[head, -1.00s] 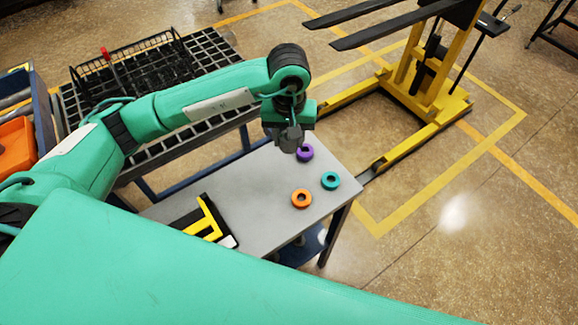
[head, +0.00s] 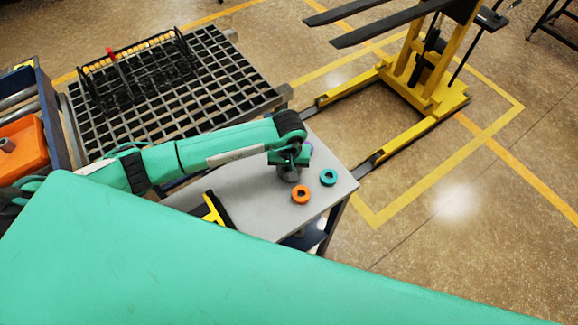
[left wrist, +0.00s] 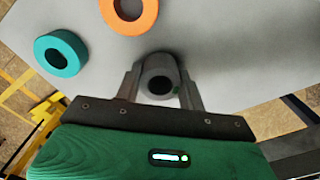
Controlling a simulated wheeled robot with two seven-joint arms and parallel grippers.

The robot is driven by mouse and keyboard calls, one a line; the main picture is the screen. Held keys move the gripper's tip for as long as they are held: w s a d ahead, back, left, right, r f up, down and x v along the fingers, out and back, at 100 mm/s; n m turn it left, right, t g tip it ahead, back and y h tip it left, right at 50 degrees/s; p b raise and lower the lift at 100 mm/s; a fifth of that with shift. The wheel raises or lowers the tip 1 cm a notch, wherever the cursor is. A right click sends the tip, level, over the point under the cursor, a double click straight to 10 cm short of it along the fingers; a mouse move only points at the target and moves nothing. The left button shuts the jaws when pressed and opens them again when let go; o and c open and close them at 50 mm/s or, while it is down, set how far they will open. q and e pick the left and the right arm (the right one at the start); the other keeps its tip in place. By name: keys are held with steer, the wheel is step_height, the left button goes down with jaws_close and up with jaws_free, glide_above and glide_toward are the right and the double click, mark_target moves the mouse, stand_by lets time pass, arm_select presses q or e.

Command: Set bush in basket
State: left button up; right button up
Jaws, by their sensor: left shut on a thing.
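A grey bush (left wrist: 158,80), a short hollow cylinder, sits between the fingers of my left gripper (left wrist: 160,92) in the left wrist view. The gripper is shut on it. In the head view my left gripper (head: 289,172) is over the grey table, and the grey bush (head: 288,175) shows at its tip. Whether the bush touches the table top I cannot tell. The black wire basket (head: 140,66) stands on the grid rack at the upper left. My right gripper is not in view.
An orange ring (head: 300,195) and a teal ring (head: 328,177) lie on the grey table (head: 250,212) right of the gripper. A purple ring is mostly hidden behind it. A yellow and black object (head: 214,210) lies at the table's left. The grid rack (head: 215,85) has bare room beside the basket.

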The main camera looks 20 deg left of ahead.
arm_select(q)
steer(key=shift+f, duration=0.15)
steer(key=o, duration=1.2)
steer(key=shift+c, duration=0.2)
